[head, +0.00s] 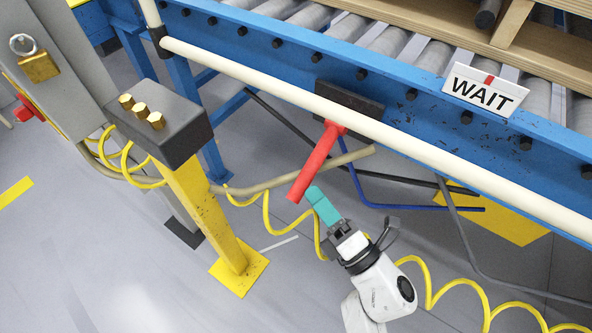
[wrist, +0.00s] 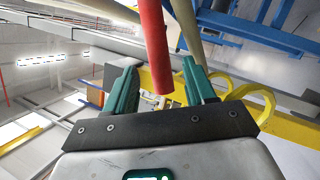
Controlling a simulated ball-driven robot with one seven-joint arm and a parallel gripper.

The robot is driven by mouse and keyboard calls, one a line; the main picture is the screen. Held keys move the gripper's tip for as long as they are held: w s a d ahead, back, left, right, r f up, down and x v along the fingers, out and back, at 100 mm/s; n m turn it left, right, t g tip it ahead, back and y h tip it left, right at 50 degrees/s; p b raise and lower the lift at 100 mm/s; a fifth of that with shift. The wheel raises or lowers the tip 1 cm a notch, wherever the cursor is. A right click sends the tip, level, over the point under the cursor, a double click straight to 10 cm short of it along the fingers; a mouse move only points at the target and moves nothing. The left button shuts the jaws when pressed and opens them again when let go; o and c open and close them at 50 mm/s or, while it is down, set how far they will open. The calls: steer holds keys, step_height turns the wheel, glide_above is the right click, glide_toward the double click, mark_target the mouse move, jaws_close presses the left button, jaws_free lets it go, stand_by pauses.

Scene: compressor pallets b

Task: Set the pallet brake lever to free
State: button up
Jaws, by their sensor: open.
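The red lever (head: 316,162) hangs from a dark plate (head: 349,102) on the blue conveyor frame, slanting down and to the left. My gripper (head: 316,193) is just below and right of the lever's lower end, with teal fingers. In the wrist view, the red lever (wrist: 154,45) comes down from the top and its end lies in line with the gap between the open fingers of my gripper (wrist: 160,85). Nothing is between the fingertips except the lever's end in line of sight; I cannot tell whether they touch it. A WAIT sign (head: 485,90) is on the frame at right.
A cream rail (head: 250,77) runs along the blue conveyor frame (head: 400,88). A yellow post (head: 207,205) with a dark box stands at left, beside a grey cabinet with a brass padlock (head: 38,66). Coiled yellow hoses (head: 440,290) and dark hoses hang around my arm.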

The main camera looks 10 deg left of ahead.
mark_target(316, 161)
steer(key=x, duration=0.6)
steer(key=shift+b, duration=0.35)
steer(key=shift+w+a+r, duration=0.1)
steer(key=shift+w, duration=0.05)
steer(key=shift+c, duration=0.5)
jaws_close()
